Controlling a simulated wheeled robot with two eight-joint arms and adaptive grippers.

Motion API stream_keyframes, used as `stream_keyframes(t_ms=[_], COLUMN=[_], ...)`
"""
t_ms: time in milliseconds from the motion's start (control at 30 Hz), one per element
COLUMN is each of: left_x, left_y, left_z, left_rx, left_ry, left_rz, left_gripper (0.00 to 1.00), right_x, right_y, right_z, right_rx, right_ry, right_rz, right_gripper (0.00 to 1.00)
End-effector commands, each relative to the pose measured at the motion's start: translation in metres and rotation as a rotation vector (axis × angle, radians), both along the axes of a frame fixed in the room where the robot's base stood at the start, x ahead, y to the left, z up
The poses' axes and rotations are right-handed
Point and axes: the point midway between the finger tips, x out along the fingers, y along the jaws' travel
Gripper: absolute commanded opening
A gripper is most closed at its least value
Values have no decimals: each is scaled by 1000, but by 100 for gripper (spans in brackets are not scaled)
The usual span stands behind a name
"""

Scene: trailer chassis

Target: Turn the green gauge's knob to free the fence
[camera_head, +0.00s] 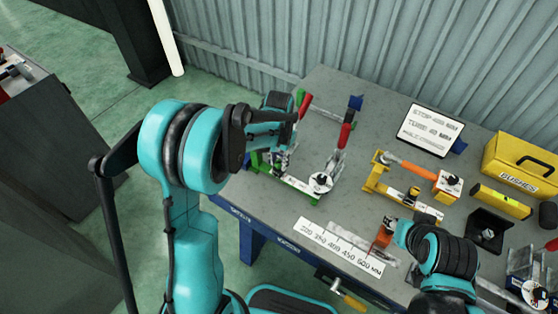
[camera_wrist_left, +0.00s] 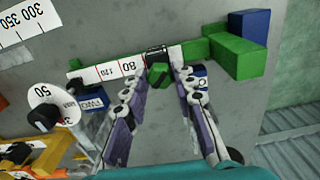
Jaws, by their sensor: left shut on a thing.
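The green gauge (camera_head: 296,186) lies on the bench in the head view, partly behind my left arm. In the left wrist view the green gauge (camera_wrist_left: 224,55) carries a white scale strip (camera_wrist_left: 110,72) marked 80 and 120. A black block sits at the scale's end, with a green knob (camera_wrist_left: 158,76) just in front of it. I cannot tell for sure which part is the fence. My left gripper (camera_wrist_left: 162,78) is shut on the green knob, one finger at each side; it also shows in the head view (camera_head: 278,160). My right gripper (camera_head: 388,230) is beside a small orange part.
A yellow gauge (camera_head: 379,184) with an orange bar is to the right. A sign (camera_head: 430,130), yellow box (camera_head: 520,165) and white ruler (camera_head: 338,246) lie around.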

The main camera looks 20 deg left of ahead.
Motion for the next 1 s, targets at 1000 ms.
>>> stream_keyframes(t_ms=[1000], left_x=[0], left_y=[0], left_z=[0], left_rx=[0], left_ry=[0], left_rz=[775], left_gripper=[0], right_x=[0], right_y=[0], right_z=[-3], right_rx=[0], right_ry=[0], right_rz=[0], right_gripper=[40])
